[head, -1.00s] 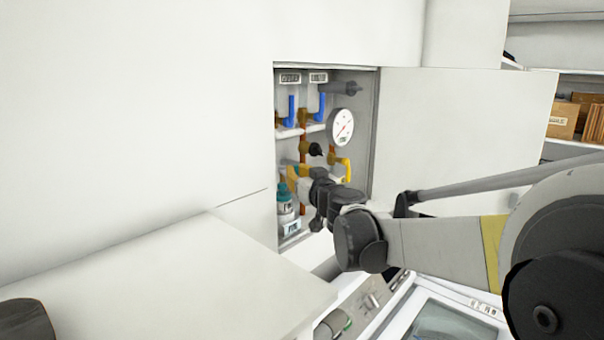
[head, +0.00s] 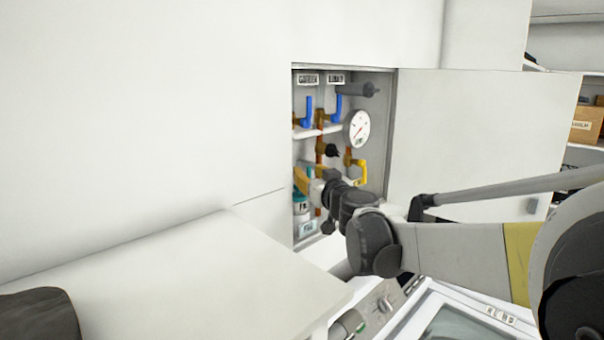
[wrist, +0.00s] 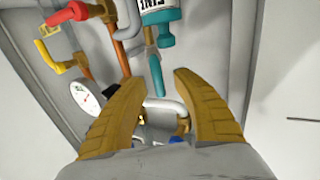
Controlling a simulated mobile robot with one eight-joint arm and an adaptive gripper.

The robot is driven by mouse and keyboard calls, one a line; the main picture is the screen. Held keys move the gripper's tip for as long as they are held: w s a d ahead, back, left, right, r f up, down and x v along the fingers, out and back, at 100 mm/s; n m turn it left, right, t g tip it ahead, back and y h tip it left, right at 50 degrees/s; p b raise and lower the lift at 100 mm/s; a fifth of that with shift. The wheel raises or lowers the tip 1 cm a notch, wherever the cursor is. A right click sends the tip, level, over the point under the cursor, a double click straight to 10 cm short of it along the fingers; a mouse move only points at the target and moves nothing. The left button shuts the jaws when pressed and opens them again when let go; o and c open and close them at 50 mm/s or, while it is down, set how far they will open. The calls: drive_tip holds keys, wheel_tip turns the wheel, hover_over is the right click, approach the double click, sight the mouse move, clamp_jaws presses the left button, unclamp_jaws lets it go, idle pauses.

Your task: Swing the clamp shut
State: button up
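My gripper (wrist: 161,78) is open, its two tan fingers spread apart in the wrist view. A teal lever-like piece (wrist: 155,75) shows between and beyond the fingertips; I cannot tell whether they touch it. My wrist hides part of the pipework there.
The cabinet holds a round gauge (head: 357,128), blue handles (head: 308,112), a yellow handle (head: 361,170) and a red handle (wrist: 68,14). Its door (head: 480,140) stands open to the right. A white counter (head: 190,280) lies in front at left.

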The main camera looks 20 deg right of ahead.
drive_tip(key=shift+w, duration=0.1)
drive_tip(key=s, duration=1.2)
drive_tip(key=shift+d, duration=0.2)
